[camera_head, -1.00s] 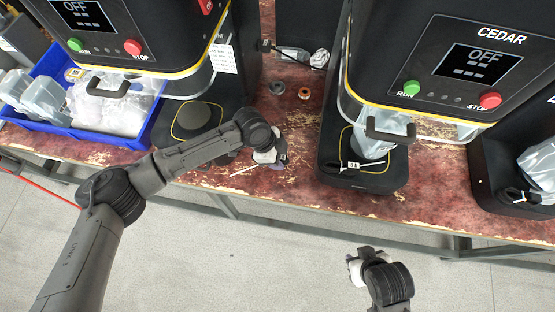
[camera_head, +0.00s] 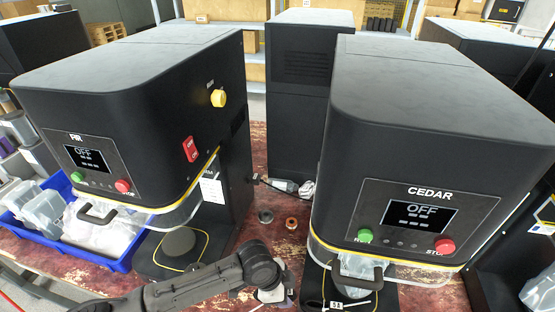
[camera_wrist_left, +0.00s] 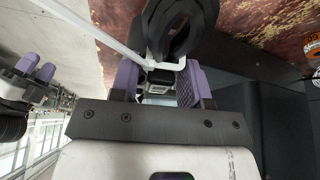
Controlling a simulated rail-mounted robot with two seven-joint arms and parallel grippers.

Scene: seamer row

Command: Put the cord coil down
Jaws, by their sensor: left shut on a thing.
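The cord coil (camera_wrist_left: 152,35) is a bundle of black loops with a white tie, at the top of the left wrist view. My left gripper (camera_wrist_left: 160,82) is shut on it, with purple fingers on either side. The coil is over or against the worn red bench top (camera_wrist_left: 270,25); I cannot tell whether it touches. In the head view my left gripper (camera_head: 277,297) is low in the middle, between the two seamers, and its coil is hardly visible. My right gripper (camera_wrist_left: 36,68) shows only at the left of the wrist view, its purple fingers small.
The FIR seamer (camera_head: 130,110) stands left and the CEDAR seamer (camera_head: 425,130) right; both displays read OFF. A blue bin (camera_head: 122,263) with clear containers is at the left. Dark and copper rings (camera_head: 291,223) and a grey plug-like item (camera_head: 283,186) lie on the bench between the seamers.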

